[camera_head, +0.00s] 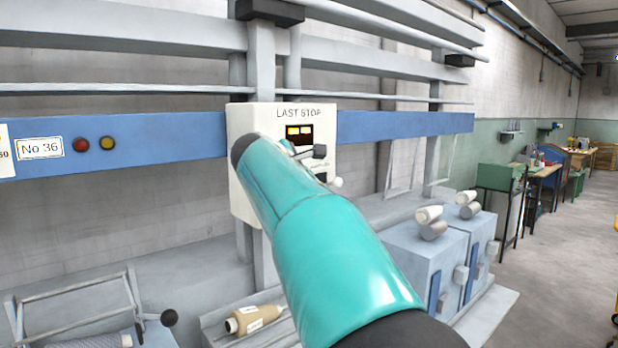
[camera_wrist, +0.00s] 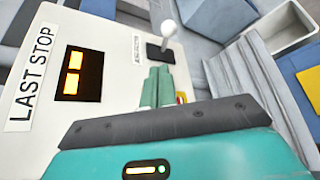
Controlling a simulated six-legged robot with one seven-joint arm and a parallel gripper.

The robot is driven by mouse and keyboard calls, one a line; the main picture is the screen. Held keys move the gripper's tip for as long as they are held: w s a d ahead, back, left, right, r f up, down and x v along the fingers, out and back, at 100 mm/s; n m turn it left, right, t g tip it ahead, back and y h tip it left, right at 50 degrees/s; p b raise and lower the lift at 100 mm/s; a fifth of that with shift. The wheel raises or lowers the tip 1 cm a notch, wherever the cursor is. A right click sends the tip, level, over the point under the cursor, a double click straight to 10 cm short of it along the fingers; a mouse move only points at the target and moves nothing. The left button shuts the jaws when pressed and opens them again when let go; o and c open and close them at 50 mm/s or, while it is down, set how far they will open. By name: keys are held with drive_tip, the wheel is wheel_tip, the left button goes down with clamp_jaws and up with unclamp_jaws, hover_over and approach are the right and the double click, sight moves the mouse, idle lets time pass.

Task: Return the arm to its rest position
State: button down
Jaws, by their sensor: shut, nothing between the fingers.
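My teal arm reaches out over the frame toward a cream control box (camera_head: 250,122) labelled LAST STOP in the head view. The arm covers the lower middle of the box and hides most of my gripper there. In the wrist view my gripper (camera_wrist: 158,72) shows as two green fingers lying together, shut and empty, in front of the same box (camera_wrist: 103,45). A lever with a white ball knob (camera_wrist: 168,28) stands on the box just beyond the fingertips. I cannot tell whether the fingers touch the box.
A blue rail (camera_head: 400,125) and grey bars (camera_head: 150,35) run across the machine. A yarn bobbin (camera_head: 253,320) lies low, left of the arm. Grey-blue machine housings (camera_head: 425,255) stand at the right. Beyond them are workbenches (camera_head: 540,172) and open floor (camera_head: 570,260).

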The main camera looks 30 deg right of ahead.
drive_tip(key=s+a+f+m+g+y, duration=0.1)
drive_tip(key=s+a+f+m+y, duration=0.5)
drive_tip(key=s+a+f, duration=0.6)
drive_tip(key=s+a+f+m+g+y, duration=0.1)
drive_tip(key=s+a+f+m+y, duration=0.5)
drive_tip(key=s+a+f, duration=0.6)
drive_tip(key=s+f+m, duration=0.1)
drive_tip(key=s+f, duration=0.5)
drive_tip(key=s, duration=0.1)
drive_tip(key=shift+s+a+m, duration=0.25)
drive_tip(key=shift+a+m, duration=0.05)
drive_tip(key=shift+a, duration=0.1)
